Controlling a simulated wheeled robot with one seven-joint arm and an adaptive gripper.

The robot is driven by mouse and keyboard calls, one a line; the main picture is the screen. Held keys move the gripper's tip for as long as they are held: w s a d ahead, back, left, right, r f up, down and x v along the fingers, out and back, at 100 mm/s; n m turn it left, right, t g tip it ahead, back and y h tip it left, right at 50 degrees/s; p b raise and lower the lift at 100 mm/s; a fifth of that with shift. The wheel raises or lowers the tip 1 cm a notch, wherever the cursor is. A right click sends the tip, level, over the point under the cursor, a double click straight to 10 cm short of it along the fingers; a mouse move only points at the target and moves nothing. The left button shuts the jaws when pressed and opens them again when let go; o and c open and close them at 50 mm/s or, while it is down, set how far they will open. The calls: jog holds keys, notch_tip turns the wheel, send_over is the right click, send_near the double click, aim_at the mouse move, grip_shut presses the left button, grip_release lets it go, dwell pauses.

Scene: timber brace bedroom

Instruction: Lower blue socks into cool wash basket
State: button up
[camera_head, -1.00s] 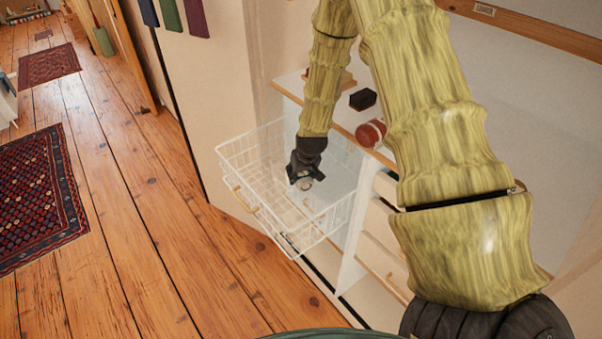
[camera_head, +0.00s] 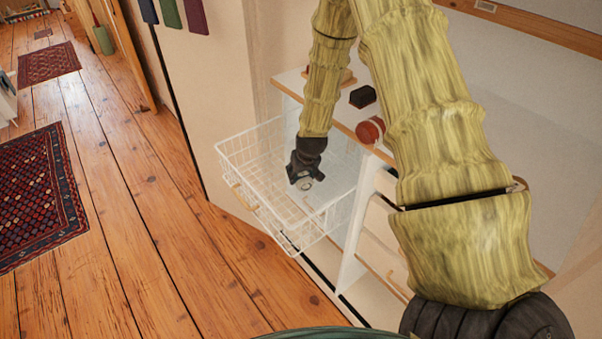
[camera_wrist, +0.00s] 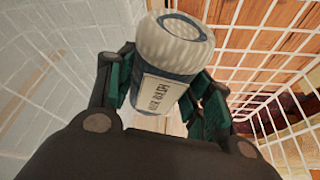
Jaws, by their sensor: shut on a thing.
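A white wire basket (camera_head: 262,205) is pulled out from the white unit, with a wooden handle on its front. My gripper (camera_head: 304,183) is inside the outline of the basket, pointing down. In the wrist view my gripper (camera_wrist: 160,95) is shut on a rolled bundle, the blue socks (camera_wrist: 172,62), with a ribbed white end, blue sides and a white paper label. The label's text is too small to read surely. Basket wires (camera_wrist: 268,42) show on both sides of the bundle. I cannot tell whether the bundle touches the basket floor.
A wooden-edged shelf (camera_head: 338,122) above the basket holds a red-brown round object (camera_head: 370,130) and a black block (camera_head: 362,97). White drawers (camera_head: 381,235) stand to the right. The plank floor (camera_head: 150,210) is open on the left, with a patterned rug (camera_head: 40,195).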

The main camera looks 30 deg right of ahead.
jog(key=shift+f+b, duration=0.45)
jog(key=shift+f, duration=0.5)
dwell(0.7)
jog(key=o, duration=1.1)
jog(key=shift+v, duration=6)
jog(key=shift+d, duration=0.1)
